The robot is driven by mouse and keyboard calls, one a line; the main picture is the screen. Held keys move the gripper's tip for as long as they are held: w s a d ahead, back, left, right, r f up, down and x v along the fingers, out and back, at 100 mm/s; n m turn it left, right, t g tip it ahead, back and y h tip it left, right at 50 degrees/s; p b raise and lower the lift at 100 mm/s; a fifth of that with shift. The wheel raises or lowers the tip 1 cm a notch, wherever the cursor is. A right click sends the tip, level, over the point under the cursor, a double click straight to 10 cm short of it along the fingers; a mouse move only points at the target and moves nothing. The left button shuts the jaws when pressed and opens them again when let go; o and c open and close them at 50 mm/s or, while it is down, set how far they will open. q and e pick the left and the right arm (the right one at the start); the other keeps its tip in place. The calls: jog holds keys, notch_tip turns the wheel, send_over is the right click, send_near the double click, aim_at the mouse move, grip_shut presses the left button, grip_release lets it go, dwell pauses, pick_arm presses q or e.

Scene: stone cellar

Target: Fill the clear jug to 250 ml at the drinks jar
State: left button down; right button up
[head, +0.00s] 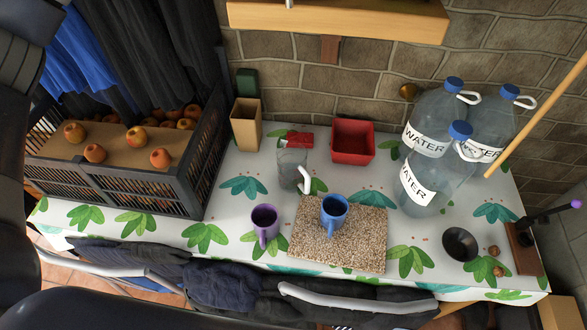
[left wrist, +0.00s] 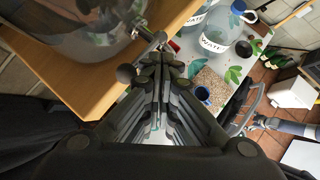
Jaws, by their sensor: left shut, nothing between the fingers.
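The clear jug (head: 291,165), with a white handle, stands upright on the table behind the two mugs. I cannot read any marks or level in it. The drinks jar (left wrist: 75,28) is a large clear round vessel on a wooden shelf in the left wrist view. Its metal tap (left wrist: 145,32) juts out over the shelf's edge. My left gripper (left wrist: 160,72) is shut and empty, with its fingertips close to the tap; I cannot tell whether they touch it. The head view does not show this gripper, and my right gripper is in neither view.
A purple mug (head: 265,223) stands beside a speckled board (head: 340,252) bearing a blue mug (head: 334,211). A crate of fruit (head: 130,187) is left, a red bin (head: 352,142) behind, and several water bottles (head: 427,172) right. The wooden shelf (head: 340,16) overhangs the back.

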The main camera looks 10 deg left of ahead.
pick_arm(q)
notch_tip(320, 180, up, 7)
jog(key=p, duration=0.4)
jog(key=shift+s+p, duration=0.3)
jog(key=shift+p, duration=0.1)
jog(key=shift+f, duration=0.15)
